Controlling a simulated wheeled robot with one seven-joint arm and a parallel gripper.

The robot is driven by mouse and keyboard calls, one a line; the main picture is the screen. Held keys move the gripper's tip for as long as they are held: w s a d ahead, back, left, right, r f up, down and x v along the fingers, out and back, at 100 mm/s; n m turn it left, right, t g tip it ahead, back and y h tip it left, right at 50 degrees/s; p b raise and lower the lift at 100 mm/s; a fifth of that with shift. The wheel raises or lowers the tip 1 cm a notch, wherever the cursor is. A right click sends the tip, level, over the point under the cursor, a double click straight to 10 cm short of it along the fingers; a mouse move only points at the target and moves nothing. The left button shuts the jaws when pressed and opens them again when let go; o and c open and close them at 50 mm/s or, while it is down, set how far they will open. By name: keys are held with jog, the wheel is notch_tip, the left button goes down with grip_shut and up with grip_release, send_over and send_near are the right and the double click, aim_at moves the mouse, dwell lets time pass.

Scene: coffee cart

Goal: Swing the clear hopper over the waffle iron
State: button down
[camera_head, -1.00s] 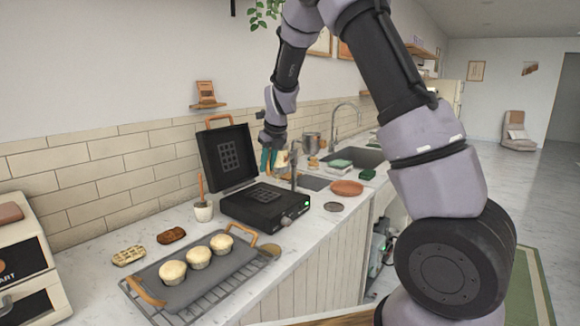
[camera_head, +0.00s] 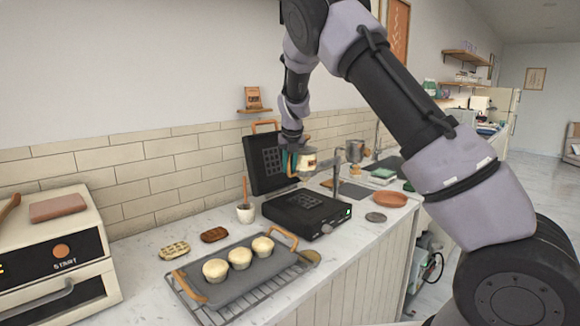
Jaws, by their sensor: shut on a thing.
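The clear hopper (camera_head: 307,160) shows as a small see-through cup with cream-coloured contents, beside a grey upright post (camera_head: 338,168). My gripper (camera_head: 295,162), with teal fingers, is shut on its left side; the fingers partly hide it. The black waffle iron (camera_head: 305,212) stands on the counter with its lid (camera_head: 262,165) raised at the back left. In the picture the hopper is above the back part of the lower plate and in front of the lid's right edge. I cannot tell exactly how far over the plate it is.
A grey tray (camera_head: 247,278) with three muffins lies on a wire rack at the front. Two waffles, a white pot (camera_head: 245,213) with a wooden tool and an oven (camera_head: 55,260) are to the left. A terracotta plate (camera_head: 390,199) and a sink are to the right.

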jog(key=shift+w+d, duration=0.3)
jog(key=shift+d, duration=0.2)
jog(key=c, duration=0.8)
grip_release()
jog(key=shift+w, duration=0.1)
jog(key=shift+c, duration=0.2)
jog(key=v, duration=1.1)
jog(key=shift+s+a, duration=0.35)
jog(key=shift+a, duration=0.2)
jog(key=shift+f, duration=0.1)
jog(key=s+d+r+n+y, duration=0.2)
jog(key=s+d+r+n, duration=0.2)
jog(key=s+d+n, duration=0.35)
jog(key=s+d+r+n+y, duration=0.1)
jog(key=s+d+r+n, duration=0.45)
jog(key=s+d, duration=0.25)
jog(key=s+d+n+t, duration=0.1)
jog(key=s+d+n, duration=0.1)
jog(key=s+n, duration=0.6)
jog(key=s+d+n+t+h, duration=0.1)
jog(key=s+d+n, duration=0.1)
jog(key=s+n, duration=0.7)
jog(key=s, duration=0.3)
jog(key=shift+d+t+h, duration=0.3)
jog(key=shift+t, duration=0.1)
